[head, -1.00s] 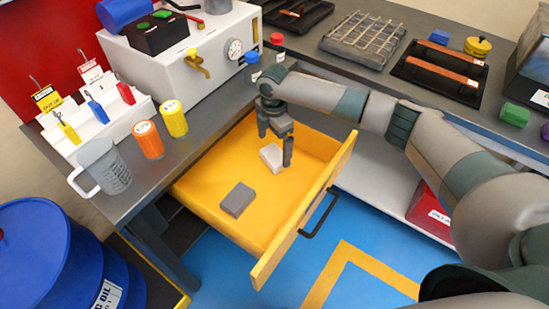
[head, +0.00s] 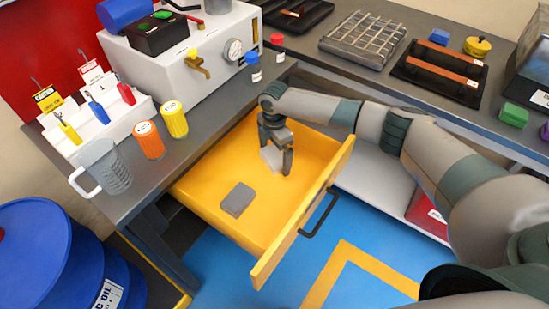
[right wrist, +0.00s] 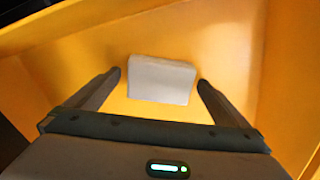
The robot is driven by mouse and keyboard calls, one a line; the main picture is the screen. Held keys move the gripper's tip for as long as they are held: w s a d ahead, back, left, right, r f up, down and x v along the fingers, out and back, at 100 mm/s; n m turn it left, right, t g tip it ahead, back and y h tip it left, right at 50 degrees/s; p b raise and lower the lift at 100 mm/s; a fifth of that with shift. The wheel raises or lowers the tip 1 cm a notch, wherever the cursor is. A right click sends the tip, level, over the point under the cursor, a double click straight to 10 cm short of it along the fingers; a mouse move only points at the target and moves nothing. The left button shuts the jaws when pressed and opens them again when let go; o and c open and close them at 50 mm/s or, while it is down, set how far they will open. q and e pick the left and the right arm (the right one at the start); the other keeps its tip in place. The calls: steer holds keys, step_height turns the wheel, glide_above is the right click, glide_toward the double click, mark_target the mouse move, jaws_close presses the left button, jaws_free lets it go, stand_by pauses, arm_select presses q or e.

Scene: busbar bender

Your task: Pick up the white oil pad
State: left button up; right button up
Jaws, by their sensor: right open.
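The white oil pad (head: 271,157) lies in the open yellow drawer (head: 210,205), towards its back. It also shows in the right wrist view (right wrist: 161,80) as a pale block between the fingertips, with a gap on each side. My right gripper (head: 276,165) is inside the drawer, pointing down over the pad. In the right wrist view its fingers (right wrist: 158,80) are apart and hold nothing. A finger hides part of the pad in the head view. A grey pad (head: 238,199) lies nearer the drawer's front left. My left gripper is not in view.
The drawer's yellow walls surround the gripper, and its front panel (head: 305,215) has a dark handle (head: 320,212). On the bench above stand a measuring jug (head: 101,167), an orange jar (head: 149,140) and a yellow jar (head: 173,119). A blue drum (head: 60,250) stands at left.

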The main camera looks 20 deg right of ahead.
mark_target(274, 155)
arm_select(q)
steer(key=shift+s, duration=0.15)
arm_select(e)
steer(key=shift+c, duration=0.3)
steer(key=c, duration=1)
steer(key=shift+c, duration=0.8)
steer(key=shift+r, duration=0.6)
step_height(274, 155, up, 8)
steer(key=shift+f, duration=0.25)
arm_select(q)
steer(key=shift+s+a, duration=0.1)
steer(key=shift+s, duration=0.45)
arm_select(e)
steer(key=shift+r, duration=0.7)
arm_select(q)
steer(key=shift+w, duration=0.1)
